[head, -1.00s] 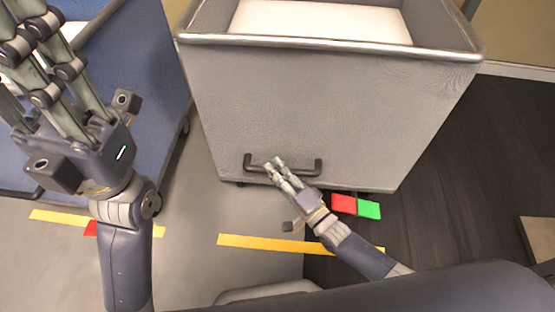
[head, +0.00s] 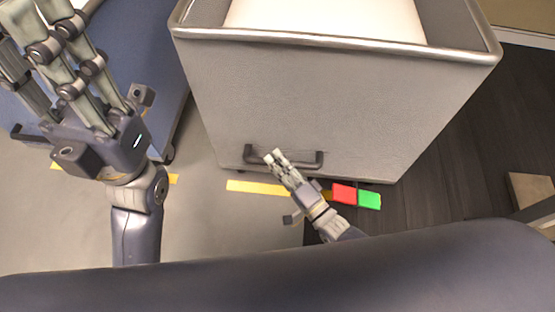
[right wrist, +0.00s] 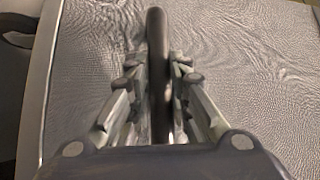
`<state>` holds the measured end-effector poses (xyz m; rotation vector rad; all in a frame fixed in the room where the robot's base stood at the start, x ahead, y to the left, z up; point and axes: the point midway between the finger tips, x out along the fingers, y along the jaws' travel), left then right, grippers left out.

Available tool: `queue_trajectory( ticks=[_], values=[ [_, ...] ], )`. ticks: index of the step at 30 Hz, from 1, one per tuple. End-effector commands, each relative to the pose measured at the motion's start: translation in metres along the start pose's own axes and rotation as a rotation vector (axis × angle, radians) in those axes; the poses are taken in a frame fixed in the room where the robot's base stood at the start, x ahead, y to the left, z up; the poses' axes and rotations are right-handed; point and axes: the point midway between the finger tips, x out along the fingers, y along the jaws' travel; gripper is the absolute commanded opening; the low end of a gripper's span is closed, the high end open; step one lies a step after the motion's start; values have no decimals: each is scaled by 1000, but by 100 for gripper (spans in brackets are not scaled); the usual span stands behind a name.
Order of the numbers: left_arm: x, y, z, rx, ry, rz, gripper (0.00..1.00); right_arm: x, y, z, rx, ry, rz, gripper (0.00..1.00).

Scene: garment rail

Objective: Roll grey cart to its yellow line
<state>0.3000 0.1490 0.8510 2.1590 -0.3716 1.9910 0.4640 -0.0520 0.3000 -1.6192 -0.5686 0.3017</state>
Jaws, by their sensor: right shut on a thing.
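The grey cart (head: 310,95) stands in the middle of the head view, its near face towards me. A dark bar handle (head: 308,166) sits low on that face. My right gripper (head: 272,158) is shut on this handle; the right wrist view shows the bar (right wrist: 157,60) between its fingers. The yellow line (head: 255,187) lies on the floor just on my side of the cart's lower edge, partly hidden by my right gripper. My left gripper (head: 65,50) is raised at the left, apart from the cart; its fingertips are cut off.
A blue cart (head: 165,70) stands left of the grey one, with another yellow strip (head: 173,179) before it. Red (head: 344,193) and green (head: 369,200) tabs show at the grey cart's lower right. Dark floor (head: 445,160) lies open at the right.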

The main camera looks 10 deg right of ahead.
Motion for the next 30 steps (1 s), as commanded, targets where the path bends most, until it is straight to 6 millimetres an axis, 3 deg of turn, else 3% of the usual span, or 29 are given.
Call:
queue_trajectory(
  ticks=[4,5,7,20,25,30],
  values=[
    [-1,0,1,0,-3,0,26,-1,1,0,1,1,3,0],
    [-1,0,1,0,-4,1,26,-1,1,0,1,1,3,22],
    [-1,0,1,0,-5,1,26,-1,1,0,1,1,3,38],
    [-1,0,1,1,-8,4,26,0,-3,-1,1,1,0,38],
    [-1,0,1,1,-6,3,26,2,-18,-3,3,1,0,38],
    [0,0,1,1,-5,2,26,6,-46,-7,1,3,-9,38]
  ],
)
